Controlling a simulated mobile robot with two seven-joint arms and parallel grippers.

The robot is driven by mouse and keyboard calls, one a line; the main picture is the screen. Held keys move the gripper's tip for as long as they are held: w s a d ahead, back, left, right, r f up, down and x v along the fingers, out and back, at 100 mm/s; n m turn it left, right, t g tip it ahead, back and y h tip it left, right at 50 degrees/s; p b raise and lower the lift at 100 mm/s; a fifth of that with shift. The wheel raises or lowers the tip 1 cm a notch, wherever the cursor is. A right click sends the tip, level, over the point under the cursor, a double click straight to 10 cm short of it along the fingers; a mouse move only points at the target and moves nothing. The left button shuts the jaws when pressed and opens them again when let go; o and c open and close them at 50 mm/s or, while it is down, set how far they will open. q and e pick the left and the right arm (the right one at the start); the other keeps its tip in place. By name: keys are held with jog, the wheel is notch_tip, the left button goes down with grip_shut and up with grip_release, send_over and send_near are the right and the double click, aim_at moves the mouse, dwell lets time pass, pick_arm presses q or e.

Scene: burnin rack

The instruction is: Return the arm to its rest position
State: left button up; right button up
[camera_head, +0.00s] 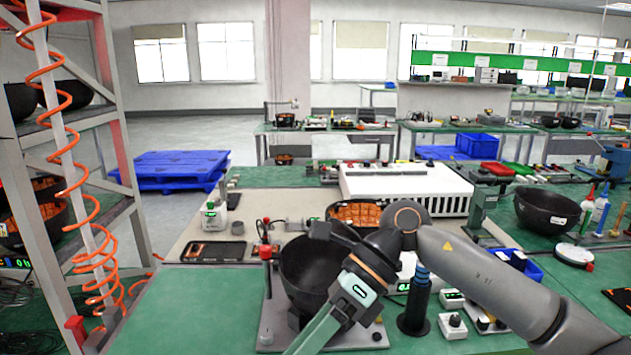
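My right arm (490,275) comes in from the lower right and bends at a dark joint above the front workbench (190,310). Its far end (358,290), dark with teal parts and an orange ring, slants down and left in front of a black bowl (305,265). I cannot make out the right fingertips or whether they hold anything. The arm's end hides part of the bowl, and I cannot tell whether they touch. My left arm and gripper are not in view.
The bowl sits on a grey fixture plate with a red-topped post (266,254). A dark post (415,305) and small devices (453,325) stand at right. A white ribbed unit (410,190) lies behind. A rack (100,120) with an orange coiled hose is at left. The front-left bench is clear.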

jog(key=a+r+m+y+p, duration=0.2)
jog(key=a+r+m+y, duration=0.35)
jog(key=m+y, duration=0.5)
jog(key=w+d+f+m+t+h+p, duration=0.15)
jog(key=w+d+f+m+t, duration=0.3)
jog(key=m+t, duration=0.65)
jog(key=w+d+f+m+t+h+p, duration=0.1)
jog(key=w+d+f+m+t+h, duration=0.25)
jog(key=m+t, duration=0.75)
jog(key=s+d+f+m+h+p, duration=0.1)
jog(key=s+d+f+m+h, duration=0.1)
jog(key=d+f+m+h, duration=0.55)
jog(key=s+d+f+m+g+h+p, duration=0.1)
jog(key=s+d+f+m+g+h, duration=0.1)
jog(key=s+f, duration=0.6)
jog(key=s+d+f+m+g+h+p, duration=0.1)
jog(key=s+d+f+m+g, duration=0.4)
jog(key=f, duration=0.9)
jog(key=s+d+m+h, duration=0.1)
jog(key=s+d+m, duration=0.1)
jog(key=s, duration=0.2)
jog(key=shift+s, duration=0.25)
jog(key=shift+f, duration=0.1)
